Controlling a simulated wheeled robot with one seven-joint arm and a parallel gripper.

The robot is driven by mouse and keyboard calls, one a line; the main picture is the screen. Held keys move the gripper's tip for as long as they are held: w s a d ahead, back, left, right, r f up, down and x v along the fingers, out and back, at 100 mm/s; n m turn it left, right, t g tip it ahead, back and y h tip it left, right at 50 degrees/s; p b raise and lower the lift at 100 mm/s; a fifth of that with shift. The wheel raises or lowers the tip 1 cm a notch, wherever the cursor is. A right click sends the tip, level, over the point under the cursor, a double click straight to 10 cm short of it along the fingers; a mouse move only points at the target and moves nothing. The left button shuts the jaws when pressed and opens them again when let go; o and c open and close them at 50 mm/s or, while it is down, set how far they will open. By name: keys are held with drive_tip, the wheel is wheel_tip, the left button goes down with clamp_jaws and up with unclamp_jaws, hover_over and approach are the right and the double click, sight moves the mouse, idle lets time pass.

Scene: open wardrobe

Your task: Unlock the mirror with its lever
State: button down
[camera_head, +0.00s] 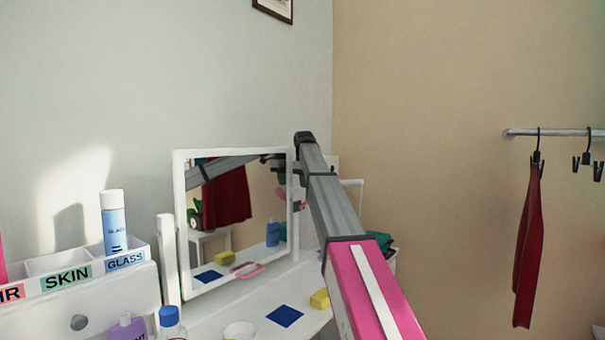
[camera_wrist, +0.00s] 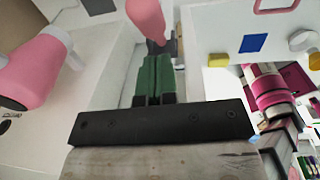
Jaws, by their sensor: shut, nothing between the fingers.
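The mirror (camera_head: 238,222) stands upright in a white frame on the white dressing table, between white posts. In the head view my arm reaches to the mirror's right edge and hides most of my gripper. In the wrist view my gripper (camera_wrist: 163,47) has its green fingers together and empty, with dark tips. A pink rounded piece (camera_wrist: 145,18) is right at the fingertips; it may be the lever, and I cannot tell whether they touch. A small pink part (camera_head: 297,198) also shows beside the mirror's right side in the head view.
A pink hairdryer-like object (camera_wrist: 35,75) is left of my gripper in the wrist view. A blue square (camera_head: 285,316) and a yellow block (camera_head: 320,299) lie on the tabletop. A labelled organiser (camera_head: 75,278) stands at the left. Red clothing (camera_head: 527,250) hangs at the right.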

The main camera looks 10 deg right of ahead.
drive_tip(key=shift+s+d+f, duration=0.2)
drive_tip(key=shift+d+f, duration=0.15)
drive_tip(key=shift+f, duration=0.15)
drive_tip(key=shift+s+d+f, duration=0.15)
drive_tip(key=shift+d+f, duration=0.15)
drive_tip(key=shift+f, duration=0.15)
